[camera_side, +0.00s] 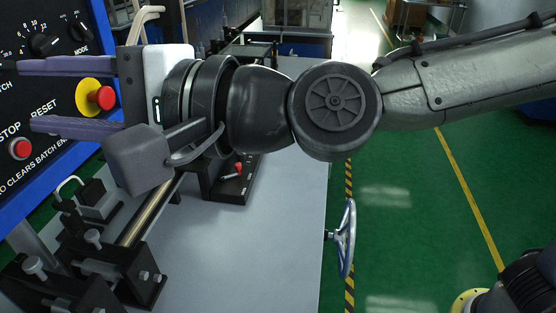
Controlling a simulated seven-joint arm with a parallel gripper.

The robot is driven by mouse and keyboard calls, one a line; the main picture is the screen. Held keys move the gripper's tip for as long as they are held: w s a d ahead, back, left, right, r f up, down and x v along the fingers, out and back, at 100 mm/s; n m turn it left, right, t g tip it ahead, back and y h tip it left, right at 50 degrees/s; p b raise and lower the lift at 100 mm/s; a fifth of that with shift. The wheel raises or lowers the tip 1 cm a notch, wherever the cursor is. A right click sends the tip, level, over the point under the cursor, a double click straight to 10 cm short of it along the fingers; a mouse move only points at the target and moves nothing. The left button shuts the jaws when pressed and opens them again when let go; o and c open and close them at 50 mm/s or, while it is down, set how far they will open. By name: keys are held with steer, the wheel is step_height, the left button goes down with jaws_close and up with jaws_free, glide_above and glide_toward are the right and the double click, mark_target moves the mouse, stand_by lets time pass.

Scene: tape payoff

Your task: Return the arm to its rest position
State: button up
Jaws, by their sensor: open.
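My gripper (38,97) is at the left of the view, at the end of my arm, which reaches in from the right. Its two purple-grey fingers point left and are spread well apart, one above the other. Nothing shows between them except the control panel (62,107) behind. The fingertips overlap the panel in the picture; I cannot tell how close they are to it.
Black clamp fixtures (118,270) stand on the grey table (250,240) below. A handwheel (346,238) sits at its right edge. Green floor lies beyond.

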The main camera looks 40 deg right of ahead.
steer(key=w+d+r+m+t+h, duration=0.1)
steer(key=w+d+r+t, duration=0.15)
steer(key=d, duration=0.35)
steer(key=w+d+r+m+t+h, duration=0.1)
steer(key=w+d+r+m, duration=0.1)
steer(key=w+d+r, duration=0.3)
steer(key=s+d+f+n+h, duration=0.2)
steer(key=d+h, duration=0.2)
steer(key=d, duration=1.4)
steer(key=s+d+f+n+h, duration=0.25)
steer(key=s+d+f, duration=0.3)
steer(key=d, duration=0.35)
steer(key=s+d+f+n+g+h, duration=0.2)
steer(key=s+d+f+n+g, duration=0.3)
steer(key=s+f, duration=0.4)
steer(key=s+d+f+n+g+h, duration=0.2)
steer(key=s+d+f+n+g, duration=0.3)
steer(key=s+f, duration=0.4)
step_height(320, 180, down, 6)
steer(key=shift+s+r+g, duration=0.1)
steer(key=shift+s+g, duration=0.05)
steer(key=shift+g, duration=0.2)
